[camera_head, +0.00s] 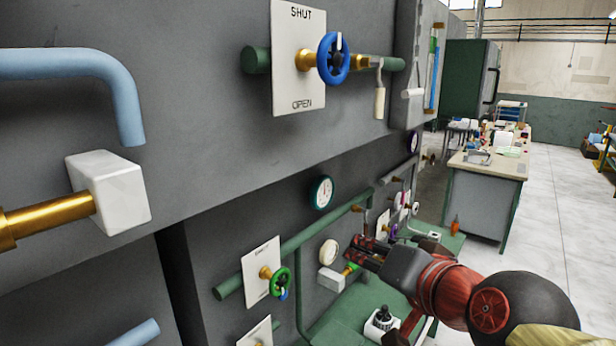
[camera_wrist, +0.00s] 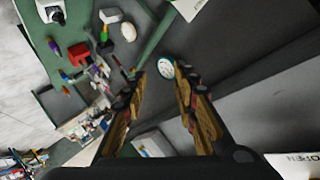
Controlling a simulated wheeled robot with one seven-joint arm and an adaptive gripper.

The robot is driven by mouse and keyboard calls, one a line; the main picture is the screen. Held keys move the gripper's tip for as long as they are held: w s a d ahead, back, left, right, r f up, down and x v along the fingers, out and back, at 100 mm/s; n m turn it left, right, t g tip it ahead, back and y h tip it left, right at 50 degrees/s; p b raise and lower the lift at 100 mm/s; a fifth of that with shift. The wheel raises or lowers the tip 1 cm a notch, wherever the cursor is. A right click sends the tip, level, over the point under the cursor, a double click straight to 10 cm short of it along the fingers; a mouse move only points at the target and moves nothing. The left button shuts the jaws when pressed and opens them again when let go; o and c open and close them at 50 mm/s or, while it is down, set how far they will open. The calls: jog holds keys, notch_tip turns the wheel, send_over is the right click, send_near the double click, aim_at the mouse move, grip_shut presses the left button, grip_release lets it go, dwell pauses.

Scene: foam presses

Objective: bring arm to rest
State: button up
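My gripper (camera_head: 357,250) is at the lower middle of the head view, at the end of my red and black arm. It points left toward the grey press wall, in front of the lower pipes and gauges. In the wrist view my gripper (camera_wrist: 160,76) has its two fingers wide apart, with nothing between them. A teal-rimmed gauge (camera_wrist: 167,67) shows beyond the gap. Part of my arm runs out of the head view at the lower right.
A blue handwheel (camera_head: 333,58) on a SHUT/OPEN plate (camera_head: 297,40), a green handwheel (camera_head: 280,282), a white block (camera_head: 118,190) and pipes stick out from the press wall. A green bench (camera_head: 352,305) lies below my gripper. A worktable (camera_head: 484,180) stands farther back.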

jog(key=s+d+f+n+g+h+b, duration=0.1)
jog(key=s+d+f+g, duration=0.1)
jog(key=s+f, duration=0.3)
jog(key=s+d+f+n+g+h+b, duration=0.1)
jog(key=s+d+f, duration=0.3)
jog(key=f, duration=1)
jog(key=s+d+f+n+g+h+b, duration=0.2)
jog(key=s+f+g+b, duration=0.1)
jog(key=s+f, duration=0.4)
notch_tip(320, 180, down, 2)
jog(key=shift+s+d+f+n+g, duration=0.15)
jog(key=shift+s+d+n+g, duration=0.2)
jog(key=shift+g, duration=0.25)
